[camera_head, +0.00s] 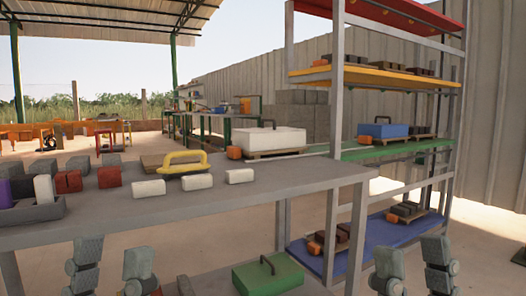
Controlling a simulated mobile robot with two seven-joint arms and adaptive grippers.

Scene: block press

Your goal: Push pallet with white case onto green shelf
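A white case (268,139) with a dark handle sits on a wooden pallet (276,153) with an orange block (234,153) at its left corner. The pallet is at the far right part of the grey table, beside the rack. The green shelf (372,153) of the rack is just to its right and holds a blue case on another pallet. My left gripper (112,265) is at the bottom left, in front of the table, fingers apart and empty. My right gripper (412,264) is at the bottom right, in front of the rack, fingers apart and empty. Both are well away from the pallet.
The grey table (230,207) carries white blocks, red blocks, a yellow-handled tool (183,165) and a grey tray (35,212). The rack also has red, yellow and blue shelves (375,238). A green case (268,274) is low under the table. The table's front right is bare.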

